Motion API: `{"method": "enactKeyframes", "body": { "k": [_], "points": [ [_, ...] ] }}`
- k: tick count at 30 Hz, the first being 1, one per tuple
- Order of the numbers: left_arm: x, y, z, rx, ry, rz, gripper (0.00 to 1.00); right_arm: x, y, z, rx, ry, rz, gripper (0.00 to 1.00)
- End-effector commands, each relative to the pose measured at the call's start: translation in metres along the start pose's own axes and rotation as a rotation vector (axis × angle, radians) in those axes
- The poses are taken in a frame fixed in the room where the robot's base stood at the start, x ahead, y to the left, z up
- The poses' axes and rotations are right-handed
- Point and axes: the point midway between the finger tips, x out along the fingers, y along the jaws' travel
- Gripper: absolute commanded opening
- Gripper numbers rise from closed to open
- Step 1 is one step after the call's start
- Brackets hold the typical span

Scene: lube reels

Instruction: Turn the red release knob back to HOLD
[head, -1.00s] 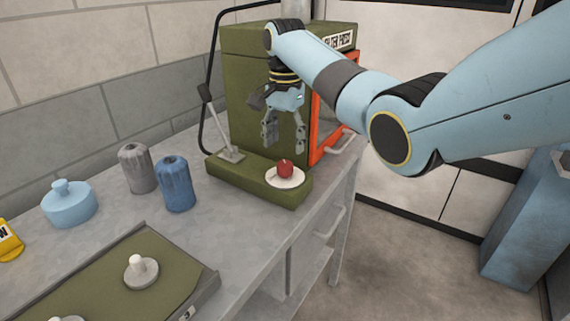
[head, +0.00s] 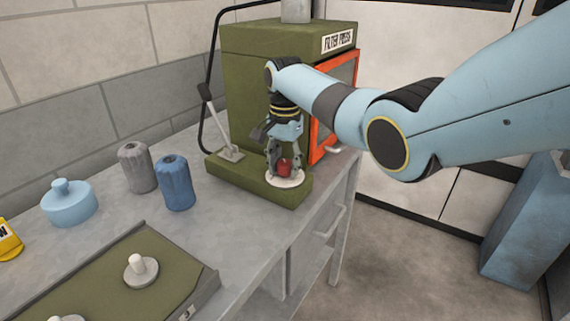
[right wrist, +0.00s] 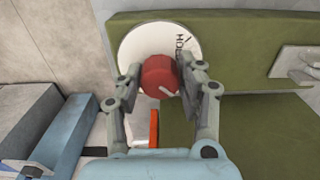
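The red release knob (head: 285,167) sits on a round white dial plate (head: 285,181) at the front of the green filter press base. In the right wrist view the red knob (right wrist: 160,76) has a short white line pointing down and right. The white dial (right wrist: 140,42) shows partly hidden lettering that looks like HOLD, up and right of the knob. My right gripper (head: 285,175) is lowered over the knob, one finger on each side. Its fingers look open, with no clear grip on the knob. My left gripper is out of view.
The filter press (head: 250,85) has an orange-framed door to the right of the knob. A lever (head: 219,125) stands left of the knob. Blue (head: 175,185) and grey (head: 138,168) ribbed cylinders, a light-blue lidded pot (head: 69,205) and a green tray (head: 175,258) stand on the bench.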

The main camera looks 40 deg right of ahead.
Motion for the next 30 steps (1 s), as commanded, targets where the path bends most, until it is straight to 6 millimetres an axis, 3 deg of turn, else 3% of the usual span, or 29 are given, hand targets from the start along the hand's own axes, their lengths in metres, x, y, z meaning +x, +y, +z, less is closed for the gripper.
{"method": "enactKeyframes", "body": {
  "k": [1,5,17,30],
  "points": [
    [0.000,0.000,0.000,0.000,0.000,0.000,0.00,0.000,0.000,0.000,0.000,0.000,0.000,0.22],
    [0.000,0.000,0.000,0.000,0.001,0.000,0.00,0.000,0.000,0.000,0.000,0.000,0.000,0.05],
    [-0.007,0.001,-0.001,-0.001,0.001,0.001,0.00,-0.002,0.000,0.000,-0.077,-0.001,0.001,0.05],
    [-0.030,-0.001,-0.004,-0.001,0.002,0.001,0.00,-0.003,-0.001,-0.001,-0.439,0.000,-0.001,0.05]
  ]
}}
